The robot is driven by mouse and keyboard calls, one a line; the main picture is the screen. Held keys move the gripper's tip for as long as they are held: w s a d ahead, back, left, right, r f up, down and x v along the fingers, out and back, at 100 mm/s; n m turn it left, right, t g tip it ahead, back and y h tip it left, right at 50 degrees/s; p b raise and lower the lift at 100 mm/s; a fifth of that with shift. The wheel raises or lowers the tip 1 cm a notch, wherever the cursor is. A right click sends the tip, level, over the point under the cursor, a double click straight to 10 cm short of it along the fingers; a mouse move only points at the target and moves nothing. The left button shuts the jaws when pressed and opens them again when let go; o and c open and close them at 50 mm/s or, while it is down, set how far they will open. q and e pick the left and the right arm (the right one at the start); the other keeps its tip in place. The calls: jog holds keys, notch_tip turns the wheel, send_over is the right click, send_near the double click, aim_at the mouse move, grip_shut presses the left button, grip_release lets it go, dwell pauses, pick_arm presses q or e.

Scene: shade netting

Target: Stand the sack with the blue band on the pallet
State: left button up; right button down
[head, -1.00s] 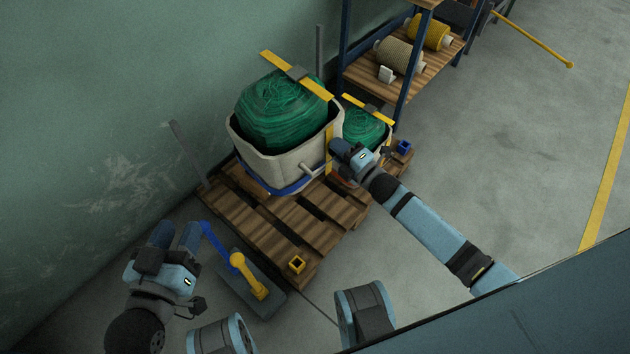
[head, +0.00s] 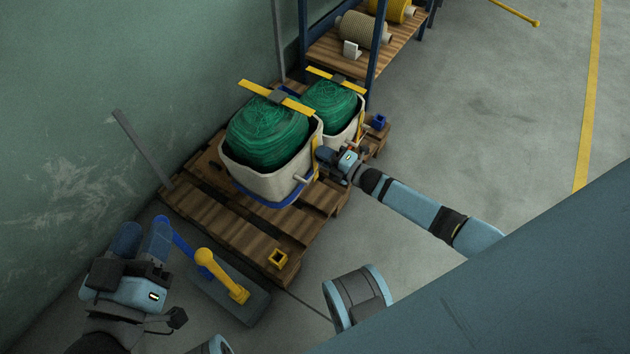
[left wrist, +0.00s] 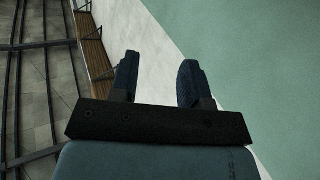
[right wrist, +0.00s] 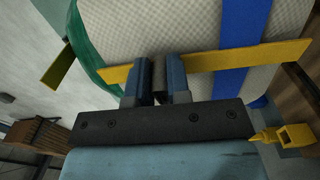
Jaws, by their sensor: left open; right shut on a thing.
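The sack with the blue band (head: 262,181) is a pale bag topped with green netting, a yellow strap and bar. It stands upright over the middle of the pallet (head: 205,208); its base looks down at the boards, but I cannot tell full contact. My right gripper (head: 325,163) is at its right side, shut on a short stub of it. The right wrist view shows the blue band (right wrist: 240,45) and the yellow strap close behind the closed fingers (right wrist: 160,68). My left gripper (head: 143,238) is open and empty, left of the pallet; the left wrist view shows its fingers (left wrist: 158,78) apart.
A second sack with green netting (head: 330,103) stands behind on the pallet's far end. A yellow bracket (head: 278,258) and a blue one (head: 379,122) mark pallet corners. A grey block (head: 228,293) with yellow and blue bars lies in front.

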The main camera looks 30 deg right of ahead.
notch_tip(320, 180, down, 15)
jog(key=b, duration=0.7)
jog(key=c, duration=1.1)
grip_release()
jog(key=shift+f, duration=0.15)
pick_arm(q)
jog(key=w+m, duration=0.1)
jog(key=w+a+f+m, duration=0.1)
jog(key=m, duration=0.1)
jog(key=m+t+h, duration=0.1)
jog(key=shift+w+a+f+m, duration=0.3)
jog(key=shift+w+a+f, duration=0.1)
